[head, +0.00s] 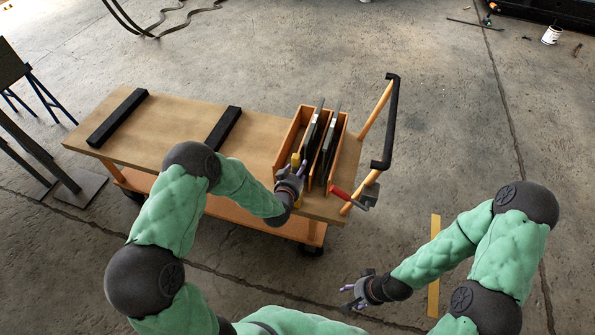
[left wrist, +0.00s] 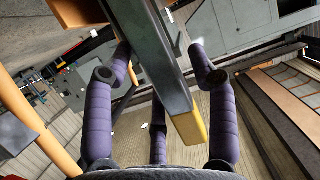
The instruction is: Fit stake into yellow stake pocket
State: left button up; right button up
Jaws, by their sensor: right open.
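A dark stake (left wrist: 155,60) with a yellow end (left wrist: 190,130) fills the middle of the left wrist view. The purple fingers of my left gripper (left wrist: 160,55) lie on both sides of it; whether they press on it is unclear. In the head view my left gripper (head: 292,172) is at the left front of the orange divided box (head: 283,150) on the cart, where dark upright pieces (head: 325,150) stand. A small yellow part (head: 296,159) shows beside the gripper; I cannot tell whether it is the pocket. My right gripper (head: 356,293) is open and empty over the floor.
The cart (head: 170,125) has a wooden top with two black bars (head: 117,117) (head: 223,128) across it. A black-gripped push handle (head: 386,130) rises at its right end, near a red-handled lever (head: 342,194). Concrete floor is free around my right gripper.

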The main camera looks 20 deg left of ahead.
pick_arm(q)
jog(key=p+v, duration=0.3)
jog(key=v, duration=0.9)
jog(key=s+d+f+n+g+h, duration=0.1)
jog(key=s+d+f+g, duration=0.2)
jog(key=s+f+g, duration=0.3)
jog(key=s+d+f+n+g+h, duration=0.1)
jog(key=s+d+f+g+h, duration=0.1)
jog(key=s+d+f+g, duration=0.2)
jog(key=s+f+g, duration=0.3)
jog(key=s+f, duration=0.3)
jog(key=s, duration=0.4)
jog(key=shift+s+d+f+n+g+h, duration=0.15)
jog(key=shift+f+n+g+h, duration=0.1)
jog(key=shift+n+g+h, duration=0.05)
